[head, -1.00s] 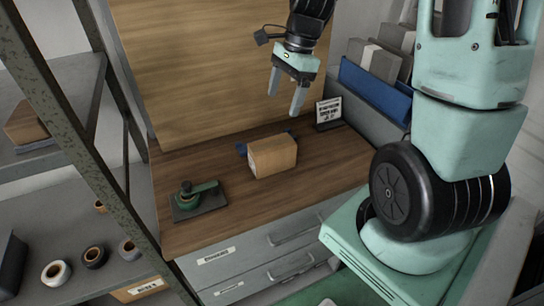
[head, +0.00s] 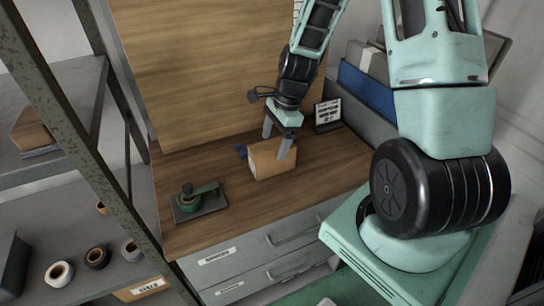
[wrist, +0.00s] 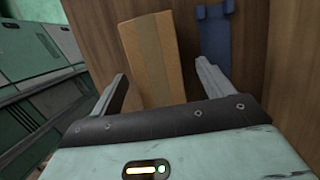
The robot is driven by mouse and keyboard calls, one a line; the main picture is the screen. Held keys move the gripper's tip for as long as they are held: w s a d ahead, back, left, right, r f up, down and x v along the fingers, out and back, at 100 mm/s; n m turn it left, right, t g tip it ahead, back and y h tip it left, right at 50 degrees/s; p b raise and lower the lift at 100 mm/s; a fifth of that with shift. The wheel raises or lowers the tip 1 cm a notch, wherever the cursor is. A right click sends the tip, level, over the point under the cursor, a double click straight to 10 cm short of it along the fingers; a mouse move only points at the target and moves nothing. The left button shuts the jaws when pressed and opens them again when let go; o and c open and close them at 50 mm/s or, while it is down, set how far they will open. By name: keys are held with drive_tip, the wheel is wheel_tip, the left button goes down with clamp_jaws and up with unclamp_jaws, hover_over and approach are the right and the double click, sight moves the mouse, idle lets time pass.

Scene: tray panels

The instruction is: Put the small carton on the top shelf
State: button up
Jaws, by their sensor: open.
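In the wrist view the carton (wrist: 153,58) lies ahead of and between the two fingers. My gripper (head: 277,143) is open at the carton, with one finger over its near right side and the other behind its far left. In the wrist view my gripper (wrist: 160,85) has clear gaps beside the carton, wider on the right. The top shelf (head: 77,82) is probably the upper grey board of the metal rack at left.
A green tape dispenser-like tool (head: 198,200) sits on a dark plate left of the carton. A blue object (head: 241,151) lies just behind the carton. A small sign (head: 328,113) stands at the back right. A rack post (head: 75,130) stands between worktop and shelves.

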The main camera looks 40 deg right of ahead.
sight(270, 155)
drive_tip(key=p+x, duration=0.1)
drive_tip(key=x, duration=0.3)
drive_tip(key=shift+s+a, duration=0.15)
drive_tip(key=shift+a+f, duration=0.1)
drive_tip(key=shift+f, duration=0.25)
drive_tip(key=shift+f, duration=0.25)
drive_tip(key=shift+c, duration=0.3)
drive_tip(key=c, duration=1.3)
drive_tip(key=shift+o, duration=0.2)
drive_tip(key=shift+r, duration=0.1)
wheel_tip(270, 155, up, 10)
drive_tip(key=shift+r+b, duration=0.2)
drive_tip(key=shift+b, duration=0.3)
